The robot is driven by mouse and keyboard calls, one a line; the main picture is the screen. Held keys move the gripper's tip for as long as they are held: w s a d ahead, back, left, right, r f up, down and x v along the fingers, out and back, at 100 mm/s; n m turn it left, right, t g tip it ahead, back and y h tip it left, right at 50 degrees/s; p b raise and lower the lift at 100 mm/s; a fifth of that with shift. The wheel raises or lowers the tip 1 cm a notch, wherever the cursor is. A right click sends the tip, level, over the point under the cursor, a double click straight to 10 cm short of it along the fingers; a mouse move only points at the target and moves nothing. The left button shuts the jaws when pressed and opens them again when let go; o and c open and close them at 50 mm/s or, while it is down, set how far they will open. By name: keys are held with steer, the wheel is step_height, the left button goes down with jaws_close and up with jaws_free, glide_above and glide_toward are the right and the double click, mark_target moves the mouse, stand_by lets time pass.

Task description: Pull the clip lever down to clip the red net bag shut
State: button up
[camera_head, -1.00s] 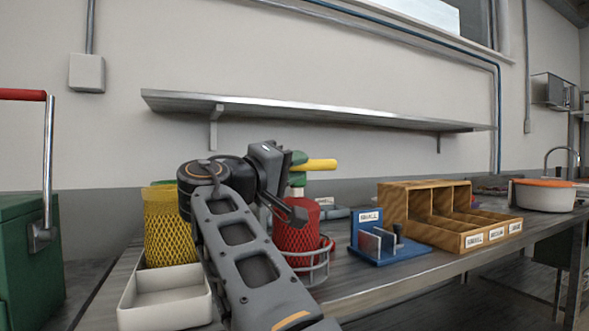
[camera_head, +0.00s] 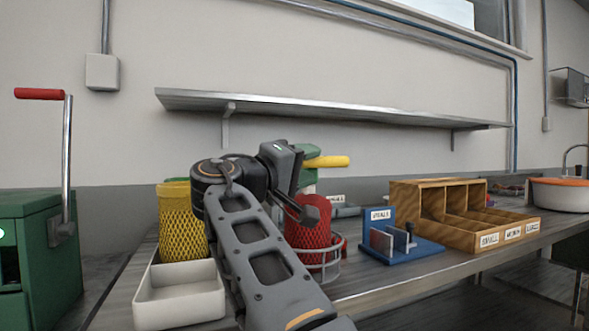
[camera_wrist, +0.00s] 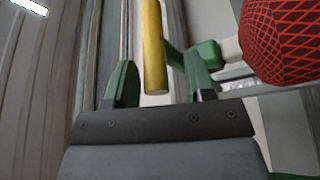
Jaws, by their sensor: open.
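The clip lever is a yellow bar (camera_head: 327,161) on the green clip device (camera_head: 310,150), sticking out to the right above the red net bag (camera_head: 310,235). The bag stands upright in a grey wire holder (camera_head: 333,264), partly behind my arm. My gripper (camera_head: 298,182) is beside the device, at lever height. In the wrist view my gripper (camera_wrist: 160,78) is open. The yellow lever (camera_wrist: 153,45) shows between its two fingers, with a gap on each side; contact is not visible. The red net bag (camera_wrist: 282,40) is at the upper right, its pale neck (camera_wrist: 230,48) near green parts.
A yellow net bag (camera_head: 181,225) and a white tray (camera_head: 178,297) stand left of my arm. A blue stand (camera_head: 405,250) and wooden sorting box (camera_head: 470,235) are to the right. A green machine with a red crank handle (camera_head: 40,94) is far left. A shelf (camera_head: 330,108) hangs above.

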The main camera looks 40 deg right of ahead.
steer(key=a+f+p, duration=0.2)
steer(key=a, duration=1.1)
steer(key=shift+w+a+f, duration=0.15)
steer(key=shift+a+f, duration=0.1)
steer(key=shift+r, duration=0.1)
steer(key=w+d+f+n+t+y+p, duration=0.1)
steer(key=w+f+n+t+y+p, duration=0.5)
steer(key=p, duration=1.1)
steer(key=s+a+f+g+y+p, duration=0.2)
steer(key=s+a+y+p, duration=0.6)
steer(key=y+p, duration=0.6)
steer(key=a+f+p, duration=0.1)
steer(key=p, duration=0.3)
steer(key=shift+a+f+m, duration=0.25)
steer(key=shift+a+m, duration=0.05)
steer(key=shift+a, duration=0.1)
steer(key=shift+s, duration=0.1)
